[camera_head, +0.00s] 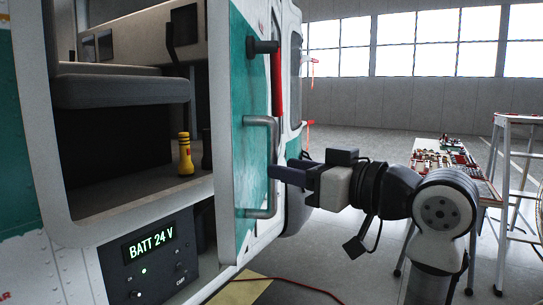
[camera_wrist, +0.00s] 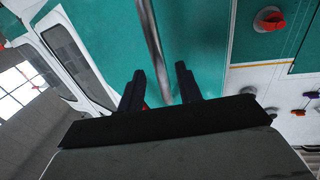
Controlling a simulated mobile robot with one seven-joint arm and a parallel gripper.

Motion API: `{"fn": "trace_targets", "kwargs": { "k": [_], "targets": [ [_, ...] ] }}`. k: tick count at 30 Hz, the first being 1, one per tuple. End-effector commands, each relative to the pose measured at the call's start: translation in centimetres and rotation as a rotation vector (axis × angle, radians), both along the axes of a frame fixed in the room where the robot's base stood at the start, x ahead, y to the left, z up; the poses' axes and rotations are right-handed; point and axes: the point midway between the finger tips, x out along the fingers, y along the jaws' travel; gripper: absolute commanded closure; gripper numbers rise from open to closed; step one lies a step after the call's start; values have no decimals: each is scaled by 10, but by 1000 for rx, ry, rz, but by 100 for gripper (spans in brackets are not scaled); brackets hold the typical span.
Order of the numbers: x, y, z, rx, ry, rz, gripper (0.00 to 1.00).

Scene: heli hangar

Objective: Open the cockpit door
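The cockpit door (camera_head: 244,85) is teal and white and stands at the right of an open doorway in the helicopter's side. A grey bar handle (camera_head: 272,138) runs upright on its face. My gripper (camera_head: 271,172) reaches in from the right at the handle's middle height, its fingers overlapping the bar. In the wrist view the two dark fingers (camera_wrist: 160,83) are apart, and the handle bar (camera_wrist: 153,40) runs down into the gap between them, with room visible on both sides. How deep the bar sits between the fingers is unclear.
A cluttered table (camera_head: 445,160) and a metal stand (camera_head: 503,190) are at the right. A red cable (camera_head: 300,288) lies on the floor.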

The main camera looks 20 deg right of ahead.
Motion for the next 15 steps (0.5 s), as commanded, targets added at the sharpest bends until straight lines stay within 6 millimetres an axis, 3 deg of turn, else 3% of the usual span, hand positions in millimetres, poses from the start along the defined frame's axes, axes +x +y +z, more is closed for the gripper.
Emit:
{"fn": "trace_targets", "kwargs": {
  "k": [6, 15],
  "targets": [
    [29, 16, 1, 1, 0, 1, 65],
    [39, 22, 0, -1, 0, 0, 65]
  ]
}}
